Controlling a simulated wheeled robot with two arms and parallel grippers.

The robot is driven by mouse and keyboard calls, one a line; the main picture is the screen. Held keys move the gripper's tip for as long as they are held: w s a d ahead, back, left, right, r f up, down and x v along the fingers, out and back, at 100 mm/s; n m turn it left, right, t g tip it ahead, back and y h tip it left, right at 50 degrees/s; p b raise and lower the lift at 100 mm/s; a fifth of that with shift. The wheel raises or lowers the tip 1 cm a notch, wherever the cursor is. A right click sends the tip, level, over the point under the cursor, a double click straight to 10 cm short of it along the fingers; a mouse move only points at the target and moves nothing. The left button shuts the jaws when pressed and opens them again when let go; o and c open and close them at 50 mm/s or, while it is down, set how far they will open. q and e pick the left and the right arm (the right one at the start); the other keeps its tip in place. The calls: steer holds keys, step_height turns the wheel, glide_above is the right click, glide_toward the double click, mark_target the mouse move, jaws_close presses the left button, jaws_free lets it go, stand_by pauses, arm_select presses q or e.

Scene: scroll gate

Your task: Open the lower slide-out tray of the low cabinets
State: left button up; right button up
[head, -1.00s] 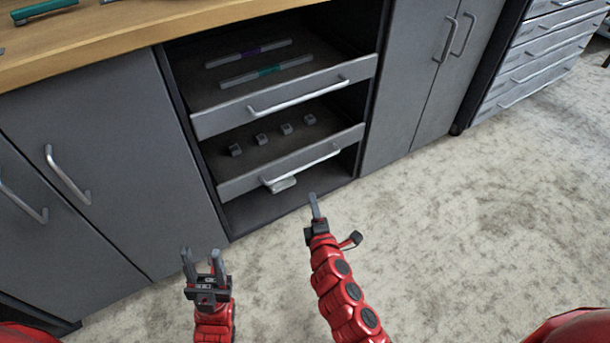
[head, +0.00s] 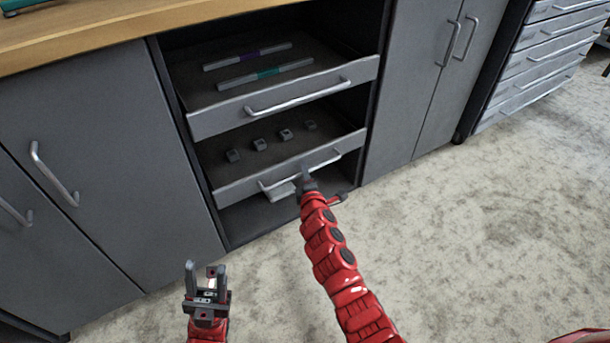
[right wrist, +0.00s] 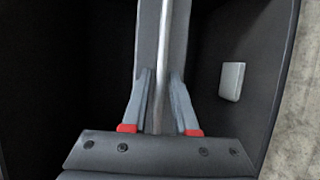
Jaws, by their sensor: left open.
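The lower slide-out tray (head: 235,188) has a grey front with a silver bar handle (head: 328,160) and sits in the open bay of the low cabinets. In the right wrist view, the handle (right wrist: 163,45) runs between the two fingers of my right gripper (right wrist: 163,80). The fingers are open, with a gap visible on each side of the bar. In the head view, my right gripper (head: 304,174) is at the tray front and hides part of the handle. My left gripper (head: 206,268) is open and empty, low over the floor.
The upper tray (head: 215,122) is above, holding two bars. Several small grey blocks (head: 260,145) stand in the lower tray. A pale block (head: 281,192) lies on the bay floor below it, also in the right wrist view (right wrist: 232,80). The floor (head: 480,240) in front is clear.

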steer(key=shift+w, duration=0.2)
jaws_close()
steer(key=shift+f, duration=0.1)
stand_by(1.3)
